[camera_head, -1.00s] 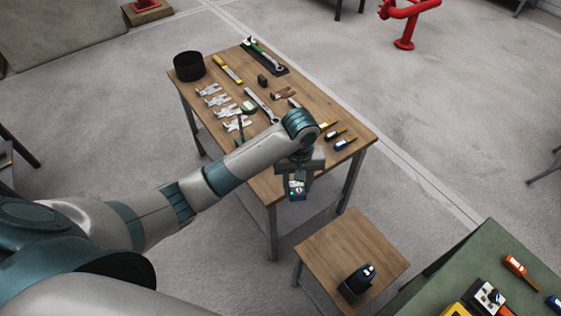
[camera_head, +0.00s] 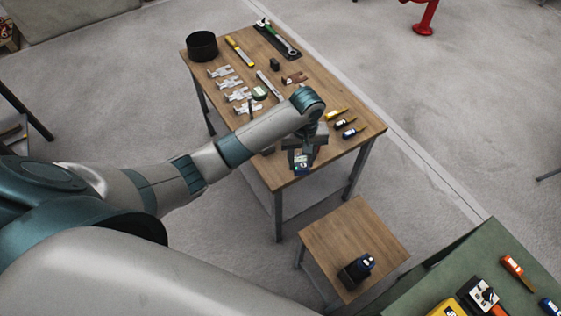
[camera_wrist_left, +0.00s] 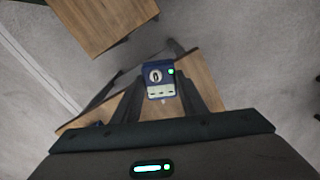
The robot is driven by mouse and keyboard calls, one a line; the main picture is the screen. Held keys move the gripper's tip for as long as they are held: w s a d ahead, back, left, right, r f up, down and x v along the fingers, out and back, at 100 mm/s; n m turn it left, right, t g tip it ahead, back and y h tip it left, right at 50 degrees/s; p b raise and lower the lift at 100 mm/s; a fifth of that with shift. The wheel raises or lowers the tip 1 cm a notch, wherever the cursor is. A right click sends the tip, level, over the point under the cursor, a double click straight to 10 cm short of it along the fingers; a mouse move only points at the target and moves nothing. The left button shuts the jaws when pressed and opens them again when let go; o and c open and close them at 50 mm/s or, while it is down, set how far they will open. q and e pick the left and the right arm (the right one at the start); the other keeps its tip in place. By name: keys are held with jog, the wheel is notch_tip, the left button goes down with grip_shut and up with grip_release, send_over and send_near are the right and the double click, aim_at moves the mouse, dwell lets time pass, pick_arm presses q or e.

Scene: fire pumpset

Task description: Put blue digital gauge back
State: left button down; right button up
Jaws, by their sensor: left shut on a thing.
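The blue digital gauge (camera_head: 301,166) is held in my left gripper (camera_head: 304,153), seen against the front edge of the wooden table (camera_head: 340,95). In the left wrist view the gauge (camera_wrist_left: 160,77) has a dark blue body, a pale face and a lit green spot. It sits between the two dark fingers of my left gripper (camera_wrist_left: 160,90), which are shut on it. The tabletop shows behind it there; its height above the table is hard to tell. My right gripper is not in view.
Several small yellow and blue tools (camera_head: 346,123) lie right of the gripper. A small stool (camera_head: 345,225) holds a dark blue device (camera_head: 357,270). A green table (camera_head: 480,260) stands at lower right.

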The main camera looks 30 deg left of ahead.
pick_arm(q)
jog(key=a+f, duration=0.1)
jog(key=a, duration=0.1)
jog(key=w+a+f+p, duration=0.1)
jog(key=a+f, duration=0.1)
jog(key=a, duration=0.1)
jog(key=a+f, duration=0.2)
jog(key=a, duration=0.1)
jog(key=shift+w, duration=0.4)
notch_tip(320, 180, down, 3)
jog(key=shift+f+p, duration=0.1)
jog(key=shift+p, duration=0.55)
jog(key=shift+f, duration=0.35)
jog(key=shift+f, duration=0.1)
jog(key=c, duration=1.1)
grip_release()
